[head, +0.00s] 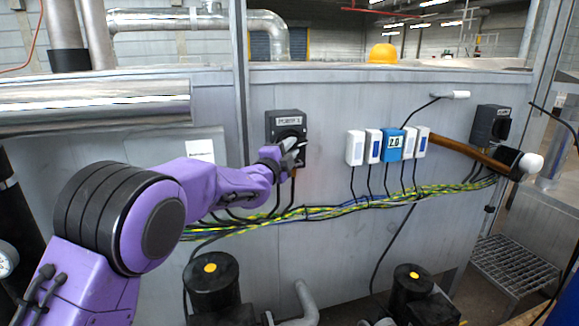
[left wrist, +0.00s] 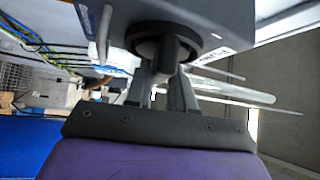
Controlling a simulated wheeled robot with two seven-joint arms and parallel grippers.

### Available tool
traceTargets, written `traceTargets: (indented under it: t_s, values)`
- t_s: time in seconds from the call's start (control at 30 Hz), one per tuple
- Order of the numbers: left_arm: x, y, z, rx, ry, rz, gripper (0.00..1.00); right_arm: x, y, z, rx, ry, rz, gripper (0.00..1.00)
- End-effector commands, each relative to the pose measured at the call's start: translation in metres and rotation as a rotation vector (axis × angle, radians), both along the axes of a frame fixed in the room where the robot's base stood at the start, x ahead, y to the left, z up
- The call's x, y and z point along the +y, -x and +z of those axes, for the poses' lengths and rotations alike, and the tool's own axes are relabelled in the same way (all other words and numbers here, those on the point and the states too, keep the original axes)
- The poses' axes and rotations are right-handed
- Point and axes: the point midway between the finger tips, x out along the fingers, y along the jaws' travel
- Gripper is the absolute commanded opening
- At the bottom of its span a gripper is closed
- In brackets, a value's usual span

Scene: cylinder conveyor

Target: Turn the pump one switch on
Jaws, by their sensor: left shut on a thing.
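The pump switch is a dark box (head: 286,118) with a label on top, mounted on the grey metal panel. Its lettering is too small to read surely. My left gripper (head: 291,145) reaches its front from the left. In the left wrist view the round black base of the knob (left wrist: 144,46) shows on the box's underside in that picture, and my left gripper's two fingers (left wrist: 165,88) are shut on the knob grip (left wrist: 171,50), one on each side. The knob's exact angle is hard to tell. My right gripper is not in view.
A second dark switch box (head: 490,125) is on the panel's right. Several white sensor boxes and a blue display (head: 391,145) sit between. Yellow-green cables (head: 345,208) run below, and dark pump tops (head: 210,280) stand in front.

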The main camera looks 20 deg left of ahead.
Motion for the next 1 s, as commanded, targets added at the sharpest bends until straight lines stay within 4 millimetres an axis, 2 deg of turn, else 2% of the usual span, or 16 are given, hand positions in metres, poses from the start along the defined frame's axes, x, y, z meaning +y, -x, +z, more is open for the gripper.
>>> traceTargets:
  t_s: [0.03, 0.1, 0.3, 0.5, 0.73, 1.0]
  values:
    - [0.000, 0.000, -0.012, -0.033, 0.036, 0.000, 0.00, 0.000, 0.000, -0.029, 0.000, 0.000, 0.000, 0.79]
    - [0.000, 0.000, -0.013, -0.071, 0.091, -0.001, 0.00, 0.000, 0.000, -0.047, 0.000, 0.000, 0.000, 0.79]
    - [-0.002, -0.001, -0.013, -0.176, 0.250, -0.003, 0.00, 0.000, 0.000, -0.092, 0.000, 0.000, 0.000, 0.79]
    - [-0.003, -0.001, -0.011, -0.283, 0.406, -0.004, 0.00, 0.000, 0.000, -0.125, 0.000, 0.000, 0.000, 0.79]
    - [-0.004, -0.002, -0.008, -0.404, 0.589, -0.003, 0.00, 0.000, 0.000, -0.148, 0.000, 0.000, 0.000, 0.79]
    - [-0.006, -0.004, -0.005, -0.542, 0.797, -0.003, 0.00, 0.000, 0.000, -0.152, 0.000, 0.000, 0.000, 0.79]
